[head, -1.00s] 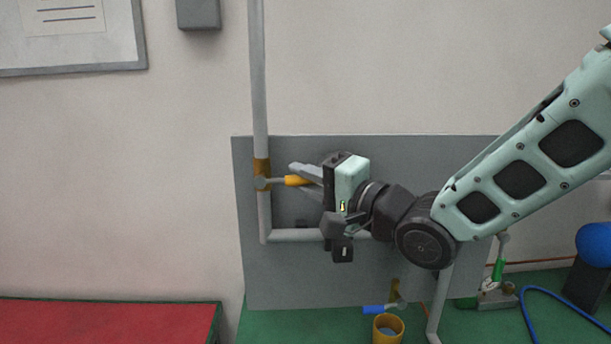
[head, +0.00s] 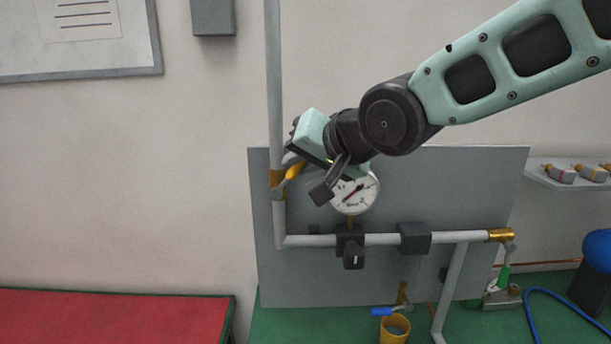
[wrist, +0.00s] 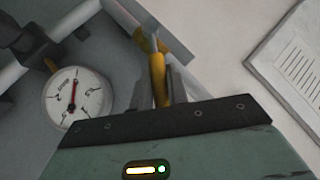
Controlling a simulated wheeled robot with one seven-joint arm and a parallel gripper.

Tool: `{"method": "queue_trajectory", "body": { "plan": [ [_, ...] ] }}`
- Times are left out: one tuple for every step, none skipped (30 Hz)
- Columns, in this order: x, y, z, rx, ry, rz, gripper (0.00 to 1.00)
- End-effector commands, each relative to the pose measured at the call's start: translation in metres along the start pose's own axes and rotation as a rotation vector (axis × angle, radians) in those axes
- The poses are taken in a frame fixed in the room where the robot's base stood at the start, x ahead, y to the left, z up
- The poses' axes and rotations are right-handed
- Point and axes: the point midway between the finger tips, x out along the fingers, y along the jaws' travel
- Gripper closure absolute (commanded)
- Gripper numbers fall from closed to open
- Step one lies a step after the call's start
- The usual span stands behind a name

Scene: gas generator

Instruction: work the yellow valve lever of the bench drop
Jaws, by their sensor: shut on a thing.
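The yellow valve lever (head: 295,170) sits on the brass valve body (head: 277,183) on the vertical grey pipe. In the head view it slants up and to the right from the valve. My gripper (head: 291,160) is shut on the lever's yellow grip, coming from the upper right. In the wrist view the yellow lever (wrist: 158,78) stands between the two grey fingers (wrist: 161,88), with the brass valve behind it. My gripper hides part of the lever's outer end in the head view.
A round pressure gauge (head: 354,192) stands close below my wrist, before the grey panel (head: 400,280). A black fitting (head: 351,245) and the horizontal pipe (head: 380,239) lie lower.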

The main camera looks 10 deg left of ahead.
Motion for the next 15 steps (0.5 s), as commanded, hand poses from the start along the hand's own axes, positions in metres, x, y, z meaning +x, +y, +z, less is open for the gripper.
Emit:
{"method": "queue_trajectory", "body": {
  "plan": [
    [0.002, -0.003, 0.003, -0.027, -0.001, 0.015, 1.0],
    [0.003, -0.004, 0.003, -0.042, -0.007, 0.03, 1.0],
    [0.003, -0.007, 0.003, -0.063, -0.012, 0.05, 1.0],
    [0.003, -0.008, 0.003, -0.078, -0.017, 0.065, 1.0],
    [0.004, -0.009, 0.003, -0.093, -0.021, 0.08, 1.0],
    [0.004, -0.011, 0.003, -0.114, -0.026, 0.099, 1.0],
    [0.004, -0.012, 0.002, -0.128, -0.03, 0.115, 1.0],
    [0.005, -0.013, 0.002, -0.142, -0.034, 0.131, 1.0],
    [0.005, -0.015, 0.001, -0.162, -0.039, 0.151, 1.0],
    [0.005, -0.017, 0.001, -0.176, -0.044, 0.167, 1.0],
    [0.006, -0.018, 0.001, -0.191, -0.048, 0.181, 1.0],
    [0.006, -0.02, 0.001, -0.21, -0.053, 0.202, 1.0],
    [0.006, -0.022, 0.001, -0.225, -0.058, 0.216, 1.0],
    [0.007, -0.024, 0.0, -0.24, -0.062, 0.232, 1.0],
    [0.007, -0.026, 0.0, -0.26, -0.068, 0.253, 1.0]
  ]
}}
